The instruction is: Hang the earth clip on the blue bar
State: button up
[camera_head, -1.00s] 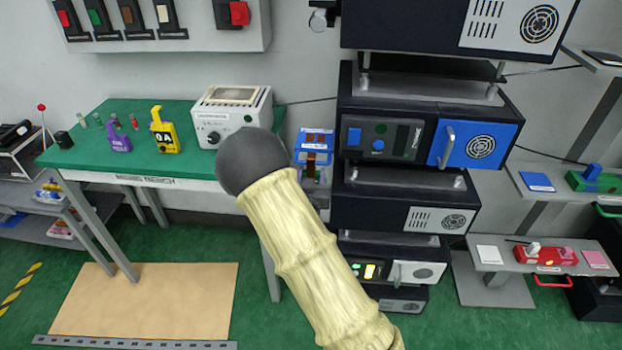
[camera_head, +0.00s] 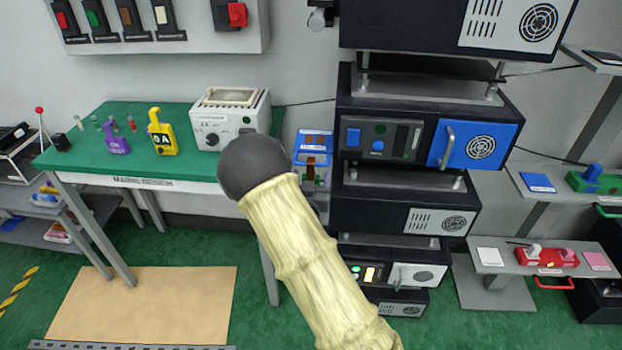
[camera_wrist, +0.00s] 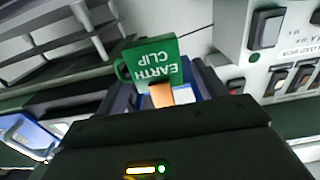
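The green earth clip (camera_wrist: 152,62), with its white lettering upside down, is just beyond the dark body of my gripper in the wrist view. An orange-brown tongue (camera_wrist: 160,94) shows below it. Dark bluish strips flank this tongue. My gripper's fingertips are not clear, so I cannot tell whether they are shut on the clip. In the head view my arm's pale link and dark round end hide the gripper. I cannot tell for certain which part is the blue bar.
A green bench (camera_head: 95,165) stands left, with a purple tag (camera_head: 117,145), a yellow tag (camera_head: 163,140) and a white instrument (camera_head: 231,118). Stacked black units (camera_head: 385,205) stand right of the fixture. Shelves with blue, green and red items are far right.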

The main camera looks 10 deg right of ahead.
jog(key=p+v, duration=0.7)
jog(key=v, duration=1)
jog(key=shift+s, duration=0.15)
dwell(0.6)
